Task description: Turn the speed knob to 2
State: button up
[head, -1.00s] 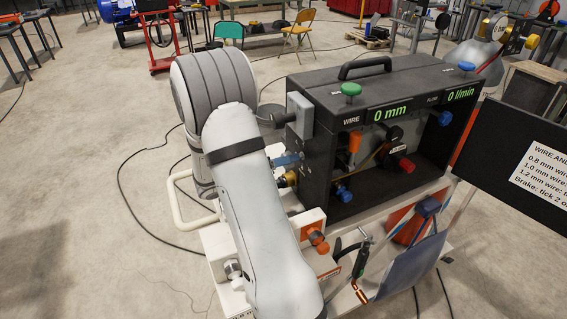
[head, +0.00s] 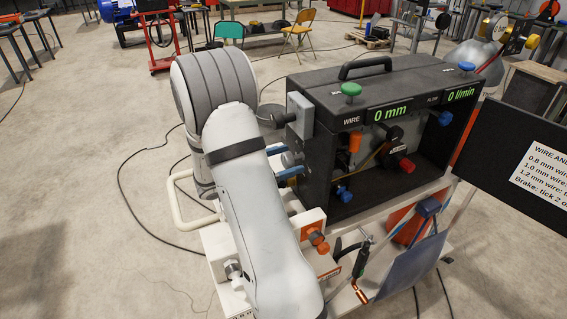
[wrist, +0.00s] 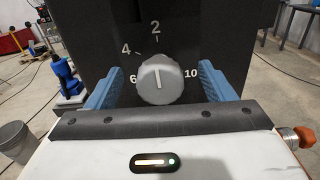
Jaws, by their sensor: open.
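The grey speed knob (wrist: 158,80) is on a dark panel in the wrist view. The 4 and 6 are to the left and the 10 to the right. My gripper (wrist: 160,75) is open, with one blue finger on each side of the knob and a visible gap to it on both sides.
The feeder has a green knob (head: 350,89) on top and displays reading 0 mm and 0 l/min. A grey box (head: 299,115) sticks out just above my gripper. An orange knob (head: 318,240) is below. A dark sign (head: 520,160) stands at the right.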

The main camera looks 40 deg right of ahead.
jog(key=o, duration=0.5)
jog(key=shift+v, duration=3.55)
jog(key=s+a+r+m+y, duration=0.3)
jog(key=s+a+m+y, duration=0.3)
jog(key=s+m+y, duration=0.4)
jog(key=s+a+r+m+t+y, duration=0.1)
jog(key=s+a+t+y, duration=0.1)
jog(key=a, duration=0.2)
jog(key=s+a+r+m+t+y, duration=0.1)
jog(key=s+a+m+t+y, duration=0.1)
jog(key=a, duration=0.3)
jog(key=s+a+r+m+t+y, duration=0.1)
jog(key=a+m+t+y, duration=0.1)
jog(key=a, duration=0.3)
jog(key=shift+s+a+r+t+y, duration=0.2)
jog(key=shift+s+t+y, duration=0.2)
jog(key=shift+t+y, duration=0.4)
